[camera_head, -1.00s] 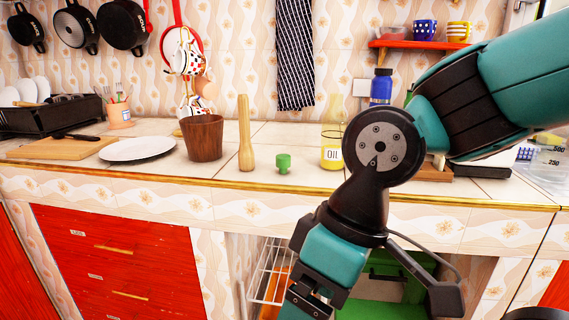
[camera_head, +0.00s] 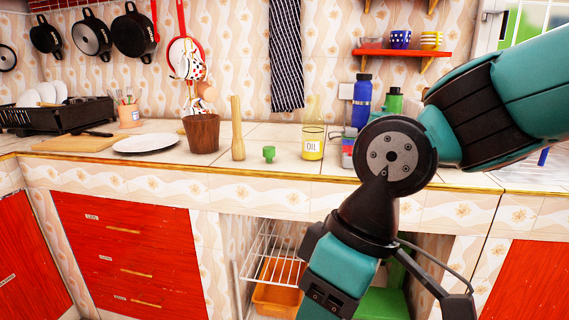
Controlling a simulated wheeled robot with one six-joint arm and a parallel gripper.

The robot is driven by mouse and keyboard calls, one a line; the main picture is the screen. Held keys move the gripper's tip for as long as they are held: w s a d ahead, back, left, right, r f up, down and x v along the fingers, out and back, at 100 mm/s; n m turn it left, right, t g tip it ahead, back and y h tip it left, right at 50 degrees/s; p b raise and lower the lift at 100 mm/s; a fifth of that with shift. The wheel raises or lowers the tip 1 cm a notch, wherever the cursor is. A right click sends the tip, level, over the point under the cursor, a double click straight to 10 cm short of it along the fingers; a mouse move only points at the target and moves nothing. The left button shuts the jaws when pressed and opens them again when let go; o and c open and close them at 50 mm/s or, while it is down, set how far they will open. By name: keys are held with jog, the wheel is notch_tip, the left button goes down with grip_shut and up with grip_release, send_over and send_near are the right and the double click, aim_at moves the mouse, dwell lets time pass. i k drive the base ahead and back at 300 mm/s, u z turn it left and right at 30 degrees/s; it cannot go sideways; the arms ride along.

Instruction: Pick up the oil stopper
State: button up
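The oil stopper is a small green stopper (camera_head: 269,154). It stands on the tiled counter near its front edge, between a wooden pestle (camera_head: 237,128) and the oil bottle (camera_head: 313,140). The bottle is clear glass with yellow oil and an "OIL" label, and its neck looks open. My arm comes in from the right and bends down in front of the counter, well right of the stopper. My gripper is out of view, below the bottom edge. Nothing covers the stopper.
A brown cup (camera_head: 201,133) and a white plate (camera_head: 146,143) stand left of the pestle. A blue bottle (camera_head: 361,101) and a green bottle (camera_head: 394,101) stand behind my arm. The counter's front edge is just before the stopper. A wire rack (camera_head: 272,252) sits below.

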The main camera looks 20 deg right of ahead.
aim_at(268, 152)
jog(key=u, duration=0.6)
jog(key=i, duration=1)
jog(key=z, duration=0.05)
